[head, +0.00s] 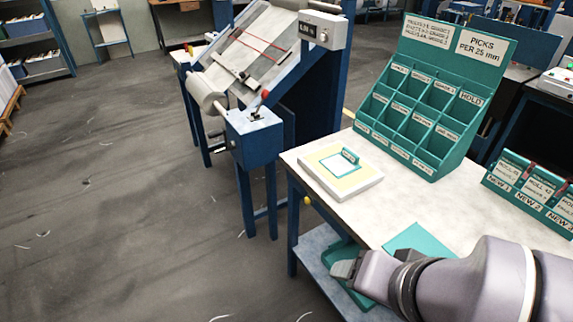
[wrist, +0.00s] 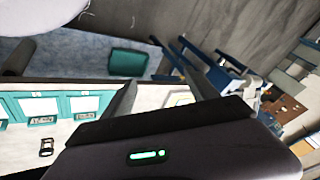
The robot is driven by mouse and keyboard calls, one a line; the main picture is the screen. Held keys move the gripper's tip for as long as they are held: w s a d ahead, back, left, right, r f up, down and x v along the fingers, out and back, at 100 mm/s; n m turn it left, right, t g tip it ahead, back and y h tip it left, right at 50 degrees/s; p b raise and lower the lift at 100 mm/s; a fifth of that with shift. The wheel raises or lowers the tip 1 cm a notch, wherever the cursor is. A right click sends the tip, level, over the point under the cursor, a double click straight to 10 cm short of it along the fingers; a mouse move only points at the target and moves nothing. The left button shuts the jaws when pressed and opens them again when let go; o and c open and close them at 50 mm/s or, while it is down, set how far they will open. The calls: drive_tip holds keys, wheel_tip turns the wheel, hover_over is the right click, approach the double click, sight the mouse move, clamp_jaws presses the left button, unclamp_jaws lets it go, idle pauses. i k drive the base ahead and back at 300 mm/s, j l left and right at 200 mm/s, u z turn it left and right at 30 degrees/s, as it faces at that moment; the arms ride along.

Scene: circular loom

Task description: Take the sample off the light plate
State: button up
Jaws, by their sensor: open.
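The light plate (head: 318,182) is a white square slab with a pale yellow lit top, lying on the table near its left corner. The sample (head: 346,164), a small light square with a teal edge and a teal tab, lies on it. My gripper (head: 340,268) is beside the table's front edge, nearer the camera than the plate and well apart from it. In the wrist view my gripper (wrist: 158,72) has its two fingers spread with nothing between them. Part of a pale yellow-edged surface, perhaps the plate, shows beside the right finger; the sample cannot be made out there.
A teal sorting rack (head: 425,105) with labelled pockets stands behind the plate. Small labelled teal holders (head: 530,190) stand at the right. A teal sheet (head: 418,240) lies on the table (head: 385,215) near my arm. A blue loom frame (head: 253,135) stands at the back left.

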sight(343, 164)
drive_tip(key=i+j+z, duration=0.35)
drive_tip(key=i+j, duration=0.3)
drive_tip(key=i, duration=0.15)
drive_tip(key=i+j+z, duration=0.35)
drive_tip(key=i+j, duration=0.35)
drive_tip(key=j, duration=0.2)
